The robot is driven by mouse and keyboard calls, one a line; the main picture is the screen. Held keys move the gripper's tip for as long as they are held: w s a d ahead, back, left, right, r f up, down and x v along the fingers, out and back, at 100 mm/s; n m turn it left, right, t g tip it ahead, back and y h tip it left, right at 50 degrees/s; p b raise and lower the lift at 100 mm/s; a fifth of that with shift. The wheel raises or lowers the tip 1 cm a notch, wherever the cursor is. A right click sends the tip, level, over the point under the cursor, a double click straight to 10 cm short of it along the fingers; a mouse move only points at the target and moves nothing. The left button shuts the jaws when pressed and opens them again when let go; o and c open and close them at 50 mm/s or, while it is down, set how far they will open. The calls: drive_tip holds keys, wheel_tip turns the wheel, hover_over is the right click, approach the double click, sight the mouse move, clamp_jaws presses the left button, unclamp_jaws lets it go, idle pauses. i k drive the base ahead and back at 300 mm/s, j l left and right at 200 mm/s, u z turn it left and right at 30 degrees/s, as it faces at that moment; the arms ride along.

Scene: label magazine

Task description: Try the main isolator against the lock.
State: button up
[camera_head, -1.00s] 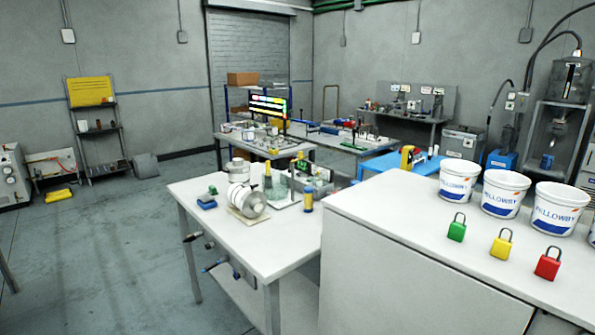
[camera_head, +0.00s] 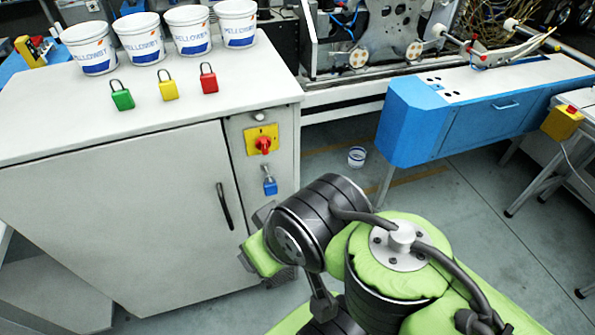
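The main isolator (camera_head: 263,144) is a red rotary knob on a yellow plate, on the right front of the white cabinet (camera_head: 120,215). A blue padlock (camera_head: 270,187) hangs just below it from a grey metal piece; I cannot tell whether its shackle passes through the isolator. My arm, black with green covers, reaches in from the lower right. My gripper (camera_head: 255,238) seems to be at its left end, below the padlock and apart from it. Its fingers are mostly hidden by the wrist, so its opening is unclear.
Green (camera_head: 122,95), yellow (camera_head: 168,85) and red (camera_head: 208,78) padlocks lie on the cabinet top, before several white tubs (camera_head: 139,38). A black door handle (camera_head: 224,206) is left of the isolator. A blue machine bench (camera_head: 480,110) stands right. A small tub (camera_head: 357,157) is on the floor.

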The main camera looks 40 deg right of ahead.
sight(263, 143)
drive_tip(key=l+z, duration=0.2)
drive_tip(key=k+l+u, duration=0.5)
drive_tip(key=k+l, duration=0.15)
drive_tip(key=l, duration=0.15)
